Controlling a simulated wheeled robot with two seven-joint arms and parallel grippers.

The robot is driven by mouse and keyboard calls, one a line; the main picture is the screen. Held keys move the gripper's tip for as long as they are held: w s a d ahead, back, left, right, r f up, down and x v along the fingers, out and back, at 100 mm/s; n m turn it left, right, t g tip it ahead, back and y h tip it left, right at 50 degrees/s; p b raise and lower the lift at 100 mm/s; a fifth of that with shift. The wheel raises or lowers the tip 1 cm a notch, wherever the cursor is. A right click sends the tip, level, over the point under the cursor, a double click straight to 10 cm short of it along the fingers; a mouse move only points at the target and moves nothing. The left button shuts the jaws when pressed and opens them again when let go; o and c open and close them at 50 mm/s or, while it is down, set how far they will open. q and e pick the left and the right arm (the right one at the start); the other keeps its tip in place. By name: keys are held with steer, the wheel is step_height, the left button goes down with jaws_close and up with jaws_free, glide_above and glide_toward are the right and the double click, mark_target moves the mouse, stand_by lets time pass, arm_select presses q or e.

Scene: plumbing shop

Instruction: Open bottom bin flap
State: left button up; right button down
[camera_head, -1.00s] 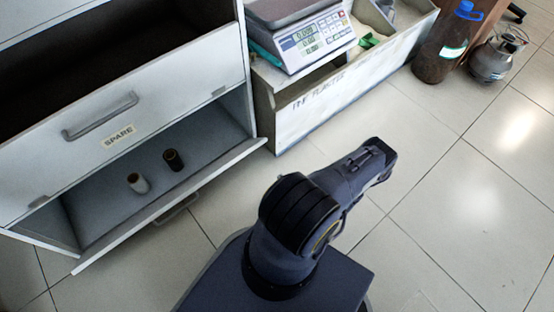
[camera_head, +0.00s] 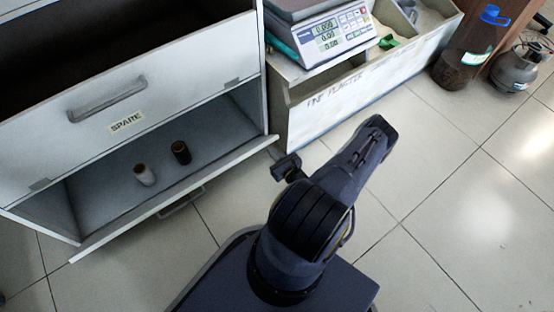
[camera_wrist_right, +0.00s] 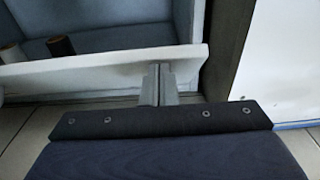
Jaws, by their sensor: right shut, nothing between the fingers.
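The bottom bin of the white cabinet stands open, with its flap (camera_head: 185,193) tipped outward and down. A handle (camera_head: 180,203) shows under the flap's outer face. My left gripper is out of view.
Above the open bin is a flap labelled SPARE (camera_head: 127,122) with a grey handle (camera_head: 106,95). A low white bin unit (camera_head: 350,100) with a scale (camera_head: 325,32) stands to the right. A large bottle (camera_head: 465,55) and a gas canister (camera_head: 517,68) stand beyond. Tiled floor is clear at right.

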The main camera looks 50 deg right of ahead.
steer(key=r+p, duration=0.1)
steer(key=p, duration=0.1)
steer(key=w+g+p, duration=0.1)
steer(key=p, duration=0.1)
steer(key=shift+d+r, duration=0.15)
steer(key=shift+r, duration=0.25)
steer(key=shift+w+f+g+p, duration=0.1)
steer(key=shift+g+p, duration=0.4)
steer(key=shift+f, duration=0.15)
